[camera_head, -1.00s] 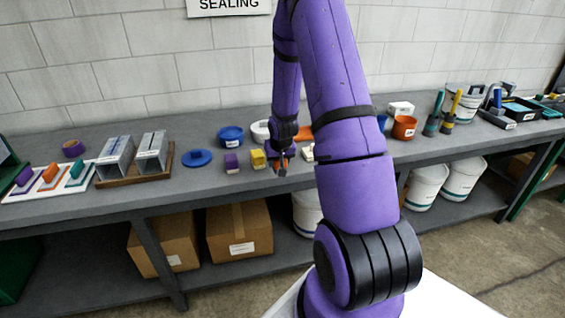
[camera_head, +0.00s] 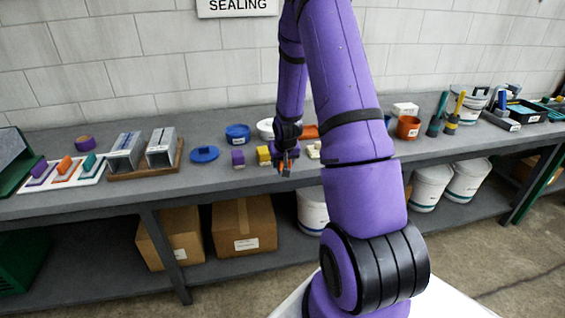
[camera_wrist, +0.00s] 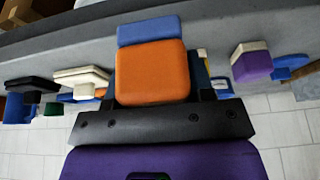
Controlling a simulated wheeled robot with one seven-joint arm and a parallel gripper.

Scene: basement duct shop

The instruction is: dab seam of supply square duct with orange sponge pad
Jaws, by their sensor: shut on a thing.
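My gripper (camera_head: 286,164) hangs low near the front edge of the bench, right of a yellow block. It is shut on the orange sponge pad (camera_wrist: 152,72), which fills the middle of the wrist view with a blue strip at its far end. My fingertips are mostly hidden there; in the head view only a bit of orange shows at the tip. Two grey square ducts, a left one (camera_head: 124,152) and a right one (camera_head: 160,147), stand side by side on a wooden base (camera_head: 148,172), well left of my gripper. I cannot read which is supply. The pad is apart from both.
Between gripper and ducts are a yellow block (camera_head: 263,155), a purple block (camera_head: 238,158), a blue dish (camera_head: 204,154) and a blue tub (camera_head: 237,134). A white board (camera_head: 62,182) with coloured pieces lies left. Pots and brushes stand right. Cardboard boxes (camera_head: 244,225) sit below.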

